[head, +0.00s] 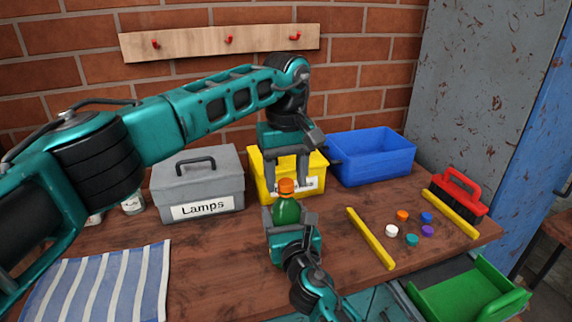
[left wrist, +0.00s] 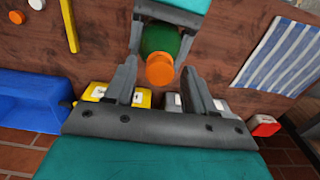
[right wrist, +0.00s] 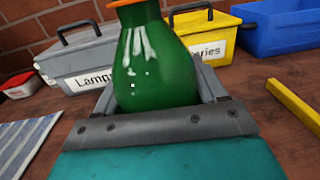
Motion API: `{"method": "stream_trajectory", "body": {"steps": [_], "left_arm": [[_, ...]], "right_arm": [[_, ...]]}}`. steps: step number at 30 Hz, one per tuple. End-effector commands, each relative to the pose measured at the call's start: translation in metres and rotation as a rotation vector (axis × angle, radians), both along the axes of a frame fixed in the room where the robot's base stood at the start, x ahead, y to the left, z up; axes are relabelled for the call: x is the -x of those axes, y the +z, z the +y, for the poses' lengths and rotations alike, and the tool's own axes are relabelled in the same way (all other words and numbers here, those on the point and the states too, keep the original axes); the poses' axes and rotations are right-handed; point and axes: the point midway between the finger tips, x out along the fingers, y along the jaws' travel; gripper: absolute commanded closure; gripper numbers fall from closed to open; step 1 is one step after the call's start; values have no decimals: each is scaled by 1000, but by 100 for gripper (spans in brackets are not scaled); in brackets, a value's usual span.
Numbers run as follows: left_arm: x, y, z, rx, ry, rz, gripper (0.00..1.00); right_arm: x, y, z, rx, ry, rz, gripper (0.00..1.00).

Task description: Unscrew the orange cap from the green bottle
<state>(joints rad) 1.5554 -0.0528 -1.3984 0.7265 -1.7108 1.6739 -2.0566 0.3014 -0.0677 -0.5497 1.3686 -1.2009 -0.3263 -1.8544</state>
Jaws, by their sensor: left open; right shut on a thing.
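The green bottle (head: 286,211) stands upright near the middle of the table, with the orange cap (head: 286,186) on its top. My right gripper (head: 287,216) is shut on the bottle's body from the front; the bottle (right wrist: 153,65) fills the middle of the right wrist view. My left gripper (head: 287,182) points down from above and is open, its fingers on either side of the cap with gaps. In the left wrist view the cap (left wrist: 160,70) lies just beyond and between the open fingertips. The cap's upper part is cut off in the right wrist view.
Behind stand a grey "Lamps" box (head: 198,185), a yellow box (head: 262,172) and a blue bin (head: 372,156). Right are yellow bars (head: 371,238), several loose caps (head: 402,215) and a red brush (head: 459,190). A striped cloth (head: 98,285) lies left.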

Motion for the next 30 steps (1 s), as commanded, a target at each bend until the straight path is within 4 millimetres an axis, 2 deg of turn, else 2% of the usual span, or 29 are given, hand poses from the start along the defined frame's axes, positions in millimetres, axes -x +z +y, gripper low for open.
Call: {"method": "stream_trajectory", "body": {"steps": [6,23,30], "left_arm": [[0,0,0,0,0,-1,47],[0,0,0,0,1,0,100],[0,0,0,0,1,0,100]], "right_arm": [[0,-1,0,0,0,1,100],[0,-1,0,0,0,1,100],[0,-1,0,0,0,1,100]]}}
